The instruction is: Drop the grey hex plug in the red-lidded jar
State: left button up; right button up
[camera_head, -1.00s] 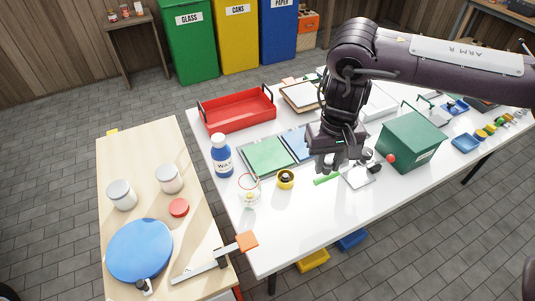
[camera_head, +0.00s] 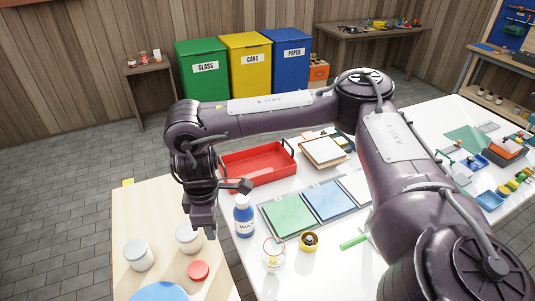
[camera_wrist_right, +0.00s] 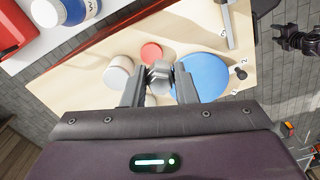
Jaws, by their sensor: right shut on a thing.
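My right gripper (camera_head: 204,228) points down above the wooden side bench (camera_head: 140,205), by the near-right jar. In the wrist view it (camera_wrist_right: 160,84) is shut on a grey hex plug (camera_wrist_right: 161,73). Two pale jars stand on the bench, a left one (camera_head: 138,256) and a right one (camera_head: 188,240), partly behind the gripper. One pale jar (camera_wrist_right: 118,72) shows left of the fingers in the wrist view. A round red lid (camera_head: 198,270) lies beside the jars; it also shows beyond the plug (camera_wrist_right: 151,53). Probably my left gripper (camera_wrist_right: 300,40) shows at the wrist view's right edge, its jaws unclear.
A blue disc (camera_head: 158,292) lies on the bench near the jars.

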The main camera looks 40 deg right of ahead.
jog(key=s+d+f+n+p, duration=0.1)
jog(key=d+n+p, duration=0.15)
jog(key=n, duration=0.45)
jog(key=s+d+f+n+p, duration=0.1)
jog(key=s+d+n, duration=0.15)
jog(key=n, duration=0.35)
jog(key=n+p, duration=0.3)
jog(key=n, duration=0.9)
send_over(275, 235)
jog(key=s+a, duration=0.2)
jog(key=f, duration=0.2)
jog(key=f+b, duration=0.7)
jog(key=b, duration=0.1)
jog(key=shift+w+f+b, duration=0.2)
jog(key=shift+f+b, duration=0.15)
jog(key=shift+f, duration=0.05)
jog(key=o, duration=1.1)
jog(key=shift+c, duration=0.2)
jog(key=shift+r, duration=0.1)
